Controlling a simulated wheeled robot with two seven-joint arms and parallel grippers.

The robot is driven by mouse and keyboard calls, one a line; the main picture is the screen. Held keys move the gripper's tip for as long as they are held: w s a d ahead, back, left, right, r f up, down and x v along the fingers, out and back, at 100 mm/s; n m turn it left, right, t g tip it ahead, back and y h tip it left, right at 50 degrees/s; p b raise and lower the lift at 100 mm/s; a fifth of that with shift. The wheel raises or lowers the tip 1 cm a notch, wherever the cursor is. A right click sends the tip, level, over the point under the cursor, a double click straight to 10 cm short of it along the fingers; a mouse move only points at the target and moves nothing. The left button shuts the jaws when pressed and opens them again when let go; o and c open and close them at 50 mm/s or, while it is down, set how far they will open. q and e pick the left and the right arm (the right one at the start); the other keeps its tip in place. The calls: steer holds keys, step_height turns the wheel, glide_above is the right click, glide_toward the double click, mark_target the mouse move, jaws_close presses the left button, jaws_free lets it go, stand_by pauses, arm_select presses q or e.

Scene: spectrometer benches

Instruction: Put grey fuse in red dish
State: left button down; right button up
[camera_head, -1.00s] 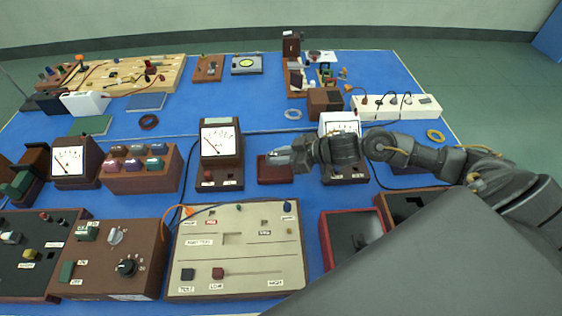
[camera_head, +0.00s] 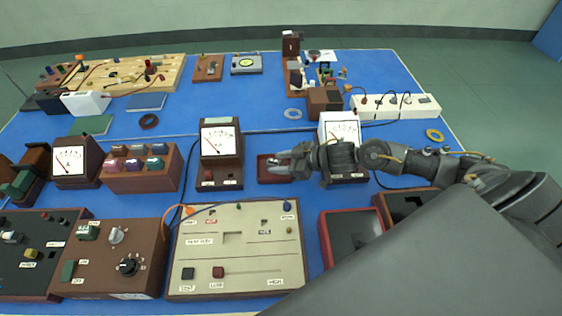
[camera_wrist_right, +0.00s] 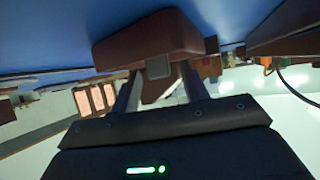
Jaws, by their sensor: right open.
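The red dish (camera_head: 268,177) is a low dark-red box on the blue bench, right of the middle meter. My right gripper (camera_head: 279,163) reaches it from the right, fingers spread, at the dish's right part. In the right wrist view the dish (camera_wrist_right: 145,38) lies just beyond the fingertips. A small grey block (camera_wrist_right: 158,67), which looks like the grey fuse, shows at the dish's near edge, between my open fingers (camera_wrist_right: 160,82). I cannot tell whether it touches the dish floor. My left gripper is not in view.
The middle meter (camera_head: 220,141) stands close left of the dish, another meter (camera_head: 341,131) behind my right wrist. A beige panel (camera_head: 240,262) lies in front, and a red-rimmed tray (camera_head: 323,240) at front right. Blue bench is clear behind the dish.

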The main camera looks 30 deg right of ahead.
steer(key=shift+r, duration=0.1)
steer(key=b+v, duration=0.1)
steer(key=v, duration=1.1)
steer(key=shift+s+a, duration=0.1)
